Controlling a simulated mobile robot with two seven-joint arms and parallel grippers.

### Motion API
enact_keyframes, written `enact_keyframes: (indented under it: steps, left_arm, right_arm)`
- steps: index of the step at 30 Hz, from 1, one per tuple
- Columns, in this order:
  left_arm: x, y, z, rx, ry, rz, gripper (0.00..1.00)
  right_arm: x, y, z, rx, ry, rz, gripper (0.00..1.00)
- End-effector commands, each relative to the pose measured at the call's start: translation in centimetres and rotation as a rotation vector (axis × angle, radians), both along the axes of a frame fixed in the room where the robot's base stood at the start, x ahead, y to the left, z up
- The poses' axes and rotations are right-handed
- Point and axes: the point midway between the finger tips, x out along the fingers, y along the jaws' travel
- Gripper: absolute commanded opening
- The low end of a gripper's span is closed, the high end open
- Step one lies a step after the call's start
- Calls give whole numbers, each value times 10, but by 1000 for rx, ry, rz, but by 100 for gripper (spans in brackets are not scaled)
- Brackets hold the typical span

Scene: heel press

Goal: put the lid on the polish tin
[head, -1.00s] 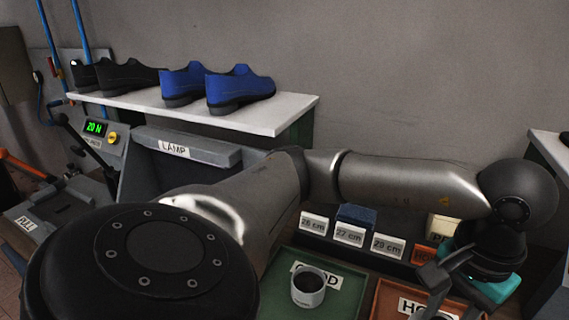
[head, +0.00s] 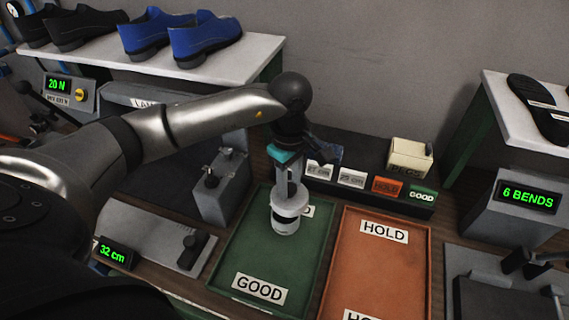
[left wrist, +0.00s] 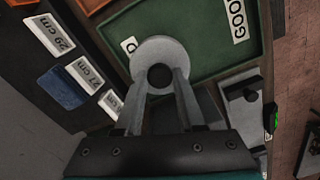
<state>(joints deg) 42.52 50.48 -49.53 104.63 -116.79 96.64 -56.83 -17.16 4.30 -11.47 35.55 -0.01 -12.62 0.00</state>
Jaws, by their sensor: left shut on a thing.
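The polish tin (head: 286,226) is a small pale grey round pot standing upright in the green tray (head: 238,262). My left gripper (head: 289,188) points down above it, shut on the lid (head: 289,206), a pale grey disc. The lid is over the tin, and a dark band shows between them; I cannot tell whether they touch. In the left wrist view the lid (left wrist: 160,54) sits at the fingertips (left wrist: 164,82), with a dark round spot in its middle, and hides the tin. My right gripper is not in view.
An orange HOLD tray (head: 384,262) lies right of the green tray. Behind stand a dark rack with size cards (head: 352,178) and a cream box (head: 411,157). A grey gauge reading 32 cm (head: 150,240) is at left, a grey bending device (head: 520,215) at right.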

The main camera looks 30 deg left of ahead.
Motion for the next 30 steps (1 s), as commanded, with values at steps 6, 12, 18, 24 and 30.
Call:
enact_keyframes:
  steps: [6,12,18,24,30]
  left_arm:
    - [1,11,-5,11,4,131,7]
    - [1,11,-16,11,4,131,7]
    - [0,10,-33,10,5,128,7]
    - [1,11,-42,11,4,128,7]
    - [1,11,-41,11,4,127,7]
  right_arm:
    - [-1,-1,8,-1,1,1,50]
    - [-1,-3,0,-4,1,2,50]
    - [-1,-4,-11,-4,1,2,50]
    - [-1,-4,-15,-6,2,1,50]
    - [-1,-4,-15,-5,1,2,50]
